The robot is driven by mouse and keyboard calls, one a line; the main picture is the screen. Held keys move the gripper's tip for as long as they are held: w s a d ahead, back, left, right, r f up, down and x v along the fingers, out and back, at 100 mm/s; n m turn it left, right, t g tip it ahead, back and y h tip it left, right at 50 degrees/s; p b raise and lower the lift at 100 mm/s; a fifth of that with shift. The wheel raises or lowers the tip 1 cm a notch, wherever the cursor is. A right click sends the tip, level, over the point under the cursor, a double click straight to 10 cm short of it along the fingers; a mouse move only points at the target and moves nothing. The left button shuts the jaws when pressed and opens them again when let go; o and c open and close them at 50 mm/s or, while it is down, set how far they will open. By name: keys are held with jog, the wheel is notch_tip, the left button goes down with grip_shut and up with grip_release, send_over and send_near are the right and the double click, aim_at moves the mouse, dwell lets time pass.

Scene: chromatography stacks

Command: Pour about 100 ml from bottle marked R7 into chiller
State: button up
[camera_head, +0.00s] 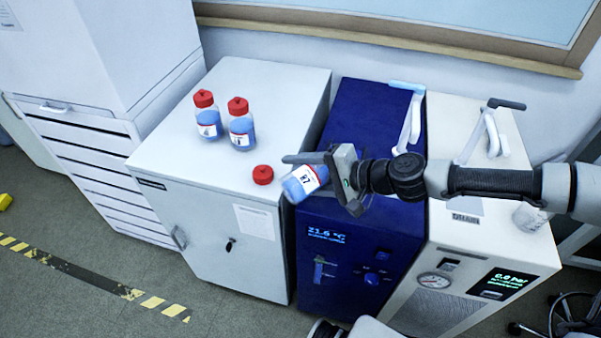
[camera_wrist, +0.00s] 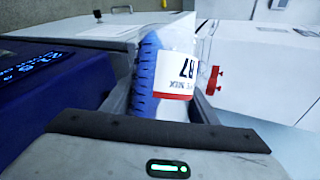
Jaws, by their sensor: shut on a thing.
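The bottle marked R7 (camera_head: 302,183) holds blue liquid and has no cap on it. My gripper (camera_head: 312,168) is shut on it, above the front left part of the blue chiller. The bottle is tilted, with its label facing the camera. In the wrist view the R7 bottle (camera_wrist: 172,75) lies between my fingers, with blue liquid along one side. The chiller (camera_head: 340,225) is a dark blue box with a 21.6 °C display and a light-blue and white handle on top. Its filling opening is not visible; my gripper and arm cover part of its top.
A red cap (camera_head: 263,174) lies on the white cabinet (camera_head: 190,165), left of my gripper. Two red-capped bottles (camera_head: 208,115) (camera_head: 241,124) with blue liquid stand farther back there.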

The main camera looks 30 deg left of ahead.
jog(key=shift+r, duration=0.1)
jog(key=shift+r+t+p, duration=0.25)
jog(key=shift+t+p, duration=0.05)
jog(key=shift+p, duration=0.05)
jog(key=shift+r+n+t+h, duration=0.15)
jog(key=shift+n+t+h, duration=0.25)
jog(key=shift+n, duration=0.3)
jog(key=shift+w+r+n+t+p, duration=0.1)
jog(key=shift+r+n+t+p, duration=0.35)
jog(key=shift+p, duration=0.2)
jog(key=shift+w+r+n+t+h, duration=0.1)
jog(key=shift+r+n+t+h, duration=0.3)
jog(key=shift+t, duration=0.15)
jog(key=shift+w+d, duration=0.15)
